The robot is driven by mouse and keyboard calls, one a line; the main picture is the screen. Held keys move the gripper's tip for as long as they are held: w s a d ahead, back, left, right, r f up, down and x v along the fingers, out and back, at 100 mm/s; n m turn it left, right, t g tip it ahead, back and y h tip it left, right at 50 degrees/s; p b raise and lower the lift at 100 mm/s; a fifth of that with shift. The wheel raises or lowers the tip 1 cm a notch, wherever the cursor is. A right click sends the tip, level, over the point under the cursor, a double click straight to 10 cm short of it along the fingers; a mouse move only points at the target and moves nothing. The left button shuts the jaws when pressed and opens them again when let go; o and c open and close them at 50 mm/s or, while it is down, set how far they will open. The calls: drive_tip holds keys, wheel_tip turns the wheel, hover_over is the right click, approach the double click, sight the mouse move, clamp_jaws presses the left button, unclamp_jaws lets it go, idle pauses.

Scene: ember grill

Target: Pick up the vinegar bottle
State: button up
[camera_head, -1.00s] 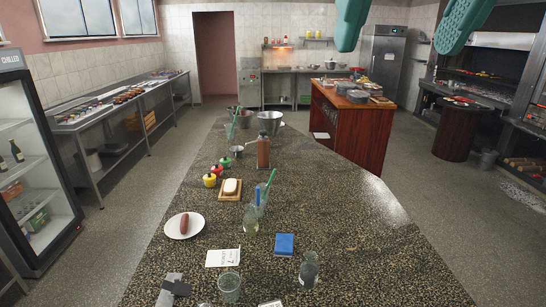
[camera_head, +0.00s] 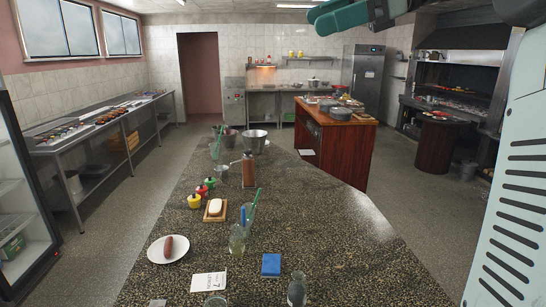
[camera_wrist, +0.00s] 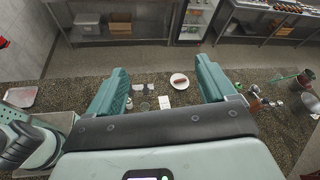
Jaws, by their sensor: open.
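No label can be read, so I cannot tell for certain which bottle is the vinegar bottle. Another glass bottle (camera_head: 297,290) stands at the near edge of the picture, partly cut off. A brown bottle (camera_head: 248,170) stands farther back. In the wrist view my gripper (camera_wrist: 161,68) is open with its two teal fingers wide apart. It is empty and high above the counter, apart from every bottle.
The speckled counter (camera_head: 340,235) is mostly clear on its right. A plate with a sausage (camera_head: 169,243), a blue block (camera_head: 271,265), a card (camera_head: 208,283), a soap-like block on a wooden tray (camera_head: 215,207) and small coloured pots (camera_head: 203,190) stand around the bottles.

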drive_tip(key=w+d+m+t+y, duration=0.2)
drive_tip(key=d+m+y, duration=0.2)
drive_tip(key=d, duration=0.5)
approach(297, 290)
drive_tip(key=shift+w+d+f, duration=0.55)
drive_tip(key=shift+w+f, duration=0.3)
drive_tip(key=shift+f, duration=0.05)
drive_tip(key=x, duration=0.5)
drive_tip(key=shift+w+a, duration=0.1)
drive_tip(key=shift+a, duration=0.3)
drive_tip(key=x, duration=0.5)
drive_tip(key=shift+f, duration=0.35)
drive_tip(key=shift+d, duration=0.1)
drive_tip(key=c, duration=1.2)
drive_tip(key=shift+r, duration=0.1)
